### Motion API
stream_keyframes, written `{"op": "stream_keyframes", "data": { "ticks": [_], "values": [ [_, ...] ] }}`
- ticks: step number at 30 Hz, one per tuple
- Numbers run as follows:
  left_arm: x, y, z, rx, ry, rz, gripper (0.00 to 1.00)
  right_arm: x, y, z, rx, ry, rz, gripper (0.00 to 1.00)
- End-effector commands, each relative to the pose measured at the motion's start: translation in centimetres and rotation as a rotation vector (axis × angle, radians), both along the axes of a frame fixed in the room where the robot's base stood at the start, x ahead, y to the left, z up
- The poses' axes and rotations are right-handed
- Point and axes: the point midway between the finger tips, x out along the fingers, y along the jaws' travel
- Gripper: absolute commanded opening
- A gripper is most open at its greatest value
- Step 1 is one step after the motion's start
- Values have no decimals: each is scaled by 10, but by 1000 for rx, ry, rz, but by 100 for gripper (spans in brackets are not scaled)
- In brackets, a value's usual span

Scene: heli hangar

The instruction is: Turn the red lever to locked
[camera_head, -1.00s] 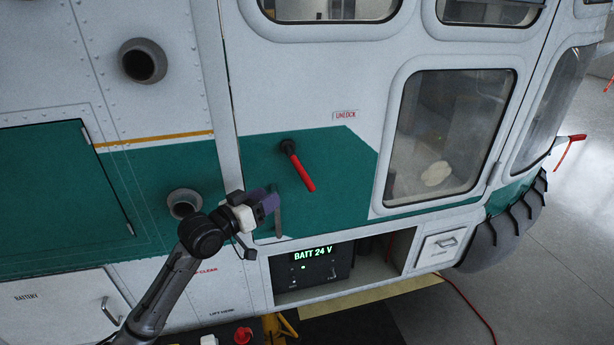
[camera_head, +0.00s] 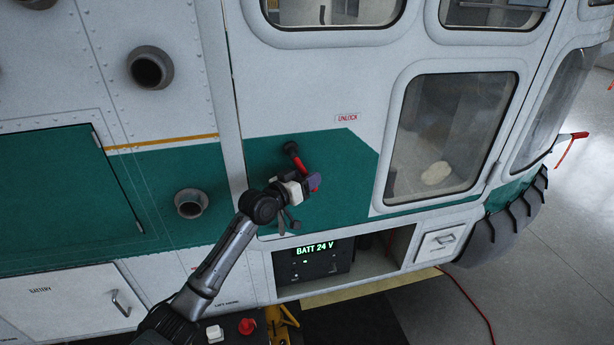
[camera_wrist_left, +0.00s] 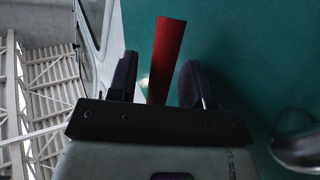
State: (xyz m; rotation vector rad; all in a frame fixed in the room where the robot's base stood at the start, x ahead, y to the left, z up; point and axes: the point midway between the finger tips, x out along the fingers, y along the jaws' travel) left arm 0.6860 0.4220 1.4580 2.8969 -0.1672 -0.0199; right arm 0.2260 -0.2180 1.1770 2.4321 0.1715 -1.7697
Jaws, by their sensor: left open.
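The red lever (camera_head: 299,163) hangs from a black pivot on the green band of the helicopter's side, slanting down to the right. Its lower part is mostly hidden behind my left gripper (camera_head: 312,183). In the left wrist view the red lever (camera_wrist_left: 166,55) stands between the two dark fingers of my left gripper (camera_wrist_left: 157,80), with gaps on both sides. The gripper is open around the lever's lower end and not closed on it. A small label reading UNLOCK (camera_head: 347,118) is above and right of the pivot. My right gripper is not in view.
A grey metal handle (camera_head: 281,222) sits just below my left gripper. A lit BATT 24 V unit (camera_head: 312,265) sits in an open bay beneath. A window (camera_head: 450,135) is to the right, and a round port (camera_head: 190,203) protrudes to the left.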

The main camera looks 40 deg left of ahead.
Motion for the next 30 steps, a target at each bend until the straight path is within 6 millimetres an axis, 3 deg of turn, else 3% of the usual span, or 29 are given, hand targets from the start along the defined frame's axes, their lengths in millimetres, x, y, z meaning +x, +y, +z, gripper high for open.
{"op": "stream_keyframes", "data": {
  "ticks": [9, 23, 30],
  "values": [
    [1, 0, 0, 0, 0, 0, 45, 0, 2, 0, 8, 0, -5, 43],
    [1, 0, 0, 1, 0, 1, 1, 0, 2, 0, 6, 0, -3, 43],
    [1, 0, 0, 1, 0, 1, 0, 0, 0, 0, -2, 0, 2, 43]
  ]
}}
